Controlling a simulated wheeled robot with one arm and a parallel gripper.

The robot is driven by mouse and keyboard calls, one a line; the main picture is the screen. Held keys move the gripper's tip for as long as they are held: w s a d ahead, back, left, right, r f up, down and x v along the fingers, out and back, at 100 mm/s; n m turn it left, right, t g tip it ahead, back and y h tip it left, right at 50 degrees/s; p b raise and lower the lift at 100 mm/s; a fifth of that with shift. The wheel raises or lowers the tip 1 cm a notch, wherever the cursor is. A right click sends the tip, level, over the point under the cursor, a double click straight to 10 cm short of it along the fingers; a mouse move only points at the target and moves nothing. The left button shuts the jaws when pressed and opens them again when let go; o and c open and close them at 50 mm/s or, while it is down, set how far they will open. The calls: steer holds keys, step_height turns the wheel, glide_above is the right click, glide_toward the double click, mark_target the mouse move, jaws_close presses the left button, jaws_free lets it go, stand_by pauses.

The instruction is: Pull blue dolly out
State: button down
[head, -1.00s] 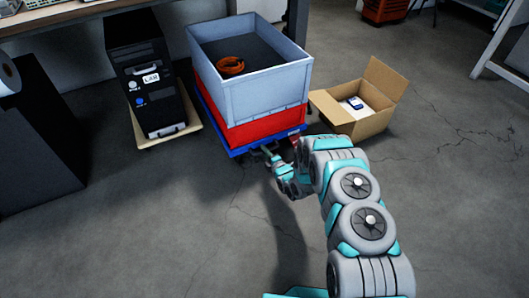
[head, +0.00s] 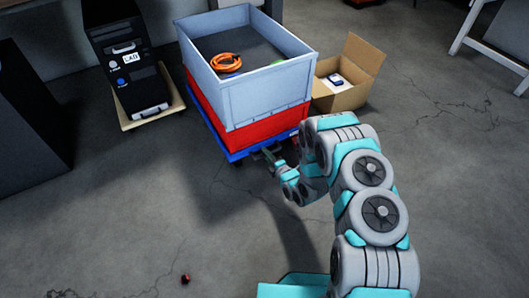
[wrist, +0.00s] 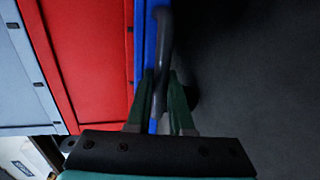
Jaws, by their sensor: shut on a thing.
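The blue dolly (head: 236,156) stands on the floor under a red crate (head: 256,131) with a grey-blue crate (head: 262,101) on top. Its blue edge (wrist: 151,40) and a dark grey handle (wrist: 165,35) show in the wrist view. My gripper (wrist: 161,88) is shut on the handle, its two green fingers on either side of it. In the head view my gripper (head: 268,153) is at the dolly's near end, partly hidden by my arm. The crates hide most of the dolly's deck.
A computer tower on a small wooden dolly (head: 133,122) stands to the left. An open cardboard box (head: 343,97) is close on the right. The grey crate holds an orange cable coil (head: 226,62). A small red object (head: 185,279) lies on the otherwise clear near floor.

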steer(key=shift+s+d+f, duration=0.1)
steer(key=c, duration=0.8)
jaws_free()
steer(key=v, duration=0.7)
steer(key=shift+s+d+r, duration=0.2)
steer(key=shift+s, duration=0.05)
